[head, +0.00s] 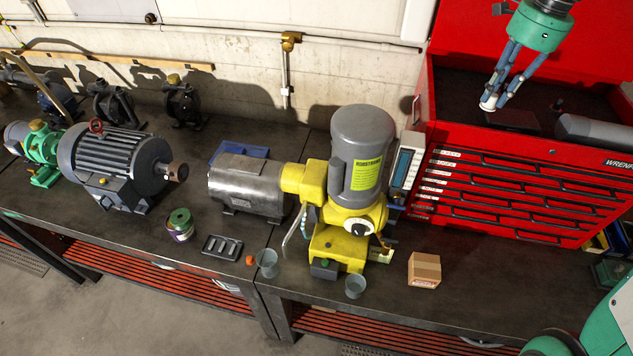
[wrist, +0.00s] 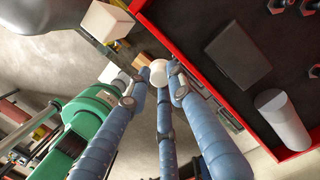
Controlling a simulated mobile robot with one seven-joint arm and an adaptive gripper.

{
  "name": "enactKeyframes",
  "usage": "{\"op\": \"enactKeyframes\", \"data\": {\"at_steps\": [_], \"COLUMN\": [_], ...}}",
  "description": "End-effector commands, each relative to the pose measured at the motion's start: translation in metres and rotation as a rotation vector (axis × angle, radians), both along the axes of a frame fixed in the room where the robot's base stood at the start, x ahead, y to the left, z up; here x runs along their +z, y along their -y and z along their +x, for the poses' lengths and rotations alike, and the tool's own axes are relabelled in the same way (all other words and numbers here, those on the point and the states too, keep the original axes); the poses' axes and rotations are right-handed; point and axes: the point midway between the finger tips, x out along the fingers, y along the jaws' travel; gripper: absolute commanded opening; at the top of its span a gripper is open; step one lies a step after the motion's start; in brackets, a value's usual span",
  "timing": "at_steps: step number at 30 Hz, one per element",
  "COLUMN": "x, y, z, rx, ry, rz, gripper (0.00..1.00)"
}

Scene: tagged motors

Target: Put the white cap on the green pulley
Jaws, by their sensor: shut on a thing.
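My gripper (head: 490,103) is at the upper right of the head view, above the open top of the red tool chest. Its blue fingers are closed on the small white cap (head: 488,103). In the wrist view the white cap (wrist: 158,73) sits between the fingertips, partly covered by them. I cannot identify the green pulley for certain. A small green piece (head: 325,263) sits on a dark block at the foot of the yellow motor (head: 346,220), well left of and below my gripper; it is too small to make out its shape.
The red tool chest (head: 510,195) holds a dark box (wrist: 238,55) and a grey cylinder (wrist: 283,120) in its top tray. A cardboard box (head: 424,270), grey cups (head: 266,263), a dark tray (head: 222,246) and a can (head: 180,225) stand on the bench. Bench room is free at right front.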

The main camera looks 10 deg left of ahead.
Motion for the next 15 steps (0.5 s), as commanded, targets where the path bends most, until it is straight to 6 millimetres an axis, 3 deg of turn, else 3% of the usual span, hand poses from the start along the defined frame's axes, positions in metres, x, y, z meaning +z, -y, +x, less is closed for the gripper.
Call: {"op": "enactKeyframes", "data": {"at_steps": [3, 9, 15], "x": [0.040, 0.089, 0.087], "y": [-0.027, -0.083, -0.147], "z": [0.016, 0.036, 0.046], "rx": [0.083, 0.205, 0.257], "ry": [0.003, 0.003, -0.002], "rz": [0.000, 0.000, 0.000], "gripper": [0.10, 0.10, 0.10]}}
